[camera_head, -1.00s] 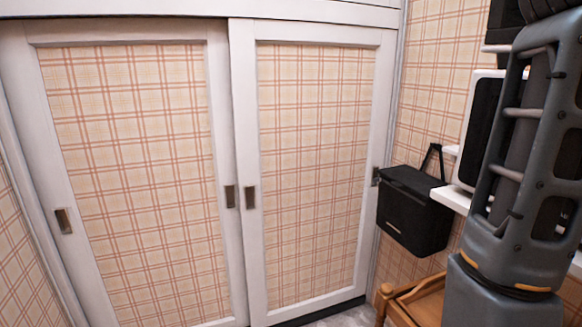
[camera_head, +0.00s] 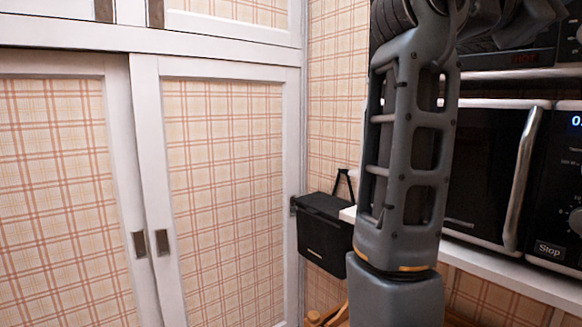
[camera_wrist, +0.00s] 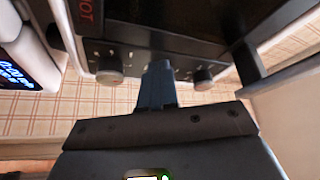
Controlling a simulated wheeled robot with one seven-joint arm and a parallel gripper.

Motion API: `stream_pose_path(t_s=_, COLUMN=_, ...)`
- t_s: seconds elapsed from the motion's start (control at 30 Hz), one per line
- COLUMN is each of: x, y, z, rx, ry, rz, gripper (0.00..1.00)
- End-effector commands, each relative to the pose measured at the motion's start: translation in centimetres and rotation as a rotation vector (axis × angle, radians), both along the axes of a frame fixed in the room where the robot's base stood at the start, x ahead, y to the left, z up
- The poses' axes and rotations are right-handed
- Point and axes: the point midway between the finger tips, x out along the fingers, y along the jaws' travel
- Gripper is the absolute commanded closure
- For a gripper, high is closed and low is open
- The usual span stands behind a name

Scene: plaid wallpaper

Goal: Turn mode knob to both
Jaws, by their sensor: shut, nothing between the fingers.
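In the wrist view, a black appliance (camera_wrist: 165,28) with "HOT" lettering shows a panel with two round grey knobs. The left knob (camera_wrist: 110,72) and right knob (camera_wrist: 203,78) stand apart. I cannot tell which is the mode knob or read their markings. My gripper (camera_wrist: 157,78) is shut and empty, its fingertips between the two knobs, close to the panel. I cannot tell if it touches either knob.
A microwave (camera_head: 485,170) with a "Stop" button sits on a white shelf (camera_head: 500,270) below. A black box (camera_head: 324,235) hangs at the wall near the shelf's left end.

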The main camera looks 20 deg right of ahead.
Motion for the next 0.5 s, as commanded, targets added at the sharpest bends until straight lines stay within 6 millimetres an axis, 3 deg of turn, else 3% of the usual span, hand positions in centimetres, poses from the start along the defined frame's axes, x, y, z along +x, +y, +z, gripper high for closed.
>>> stream_pose_path(t_s=0.5, x=0.3, y=0.1, z=1.1, rx=0.0, ry=0.0, rz=-0.001, gripper=1.0)
